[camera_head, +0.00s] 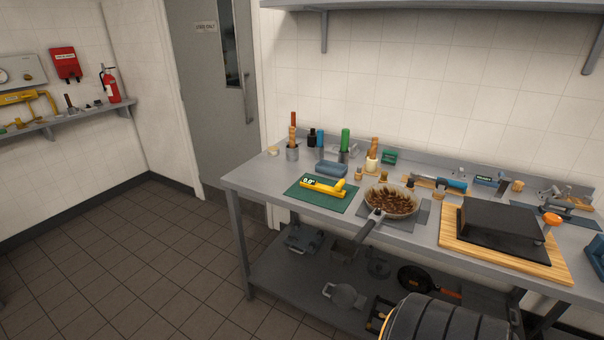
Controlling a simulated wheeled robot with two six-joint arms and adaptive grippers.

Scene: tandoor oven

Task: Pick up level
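Neither of my grippers is in view.
A pan (391,201) of dark pieces stands right of the mat, its handle over the front edge. A blue-grey block (331,168) and holders with tools stand behind. A wooden board (455,253) bears a black slab. A dark ribbed form fills the bottom right.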

